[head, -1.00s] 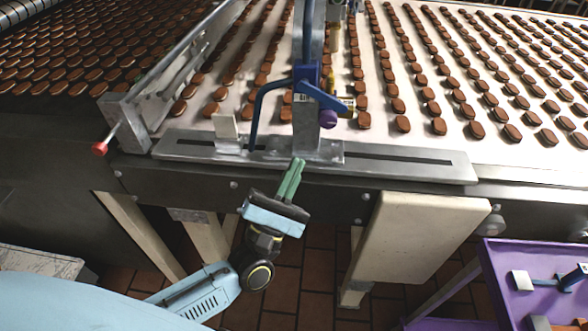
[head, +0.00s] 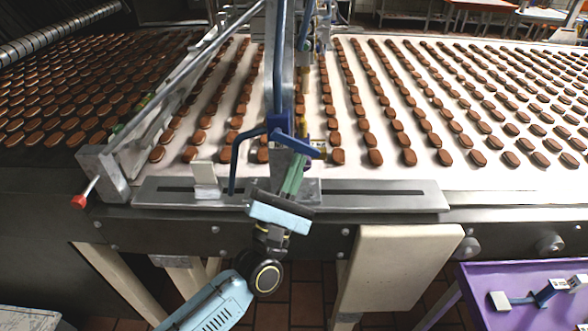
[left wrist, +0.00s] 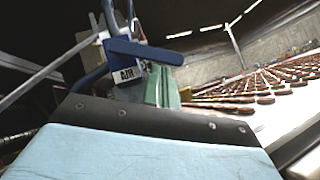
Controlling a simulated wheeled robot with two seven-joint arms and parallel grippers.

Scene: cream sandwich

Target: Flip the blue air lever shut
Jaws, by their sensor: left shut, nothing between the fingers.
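The blue air lever (head: 298,145) is on a blue valve body mounted on the metal post above the conveyor's front rail. Its handle slants down to the right in the head view. In the left wrist view the lever (left wrist: 146,52) stretches to the right above a label that reads AIR. My left gripper (head: 293,172) has green fingers, shut and empty, pointing up just below the lever. The fingers (left wrist: 160,85) show under the lever in the left wrist view; I cannot tell whether they touch it. My right gripper is out of view.
A bent blue pipe (head: 236,160) stands left of the lever. The slotted metal rail (head: 390,197) runs along the conveyor front. Rows of brown biscuits cover the white belt. A red-tipped handle (head: 80,200) sticks out at left, and a purple table (head: 480,285) stands at lower right.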

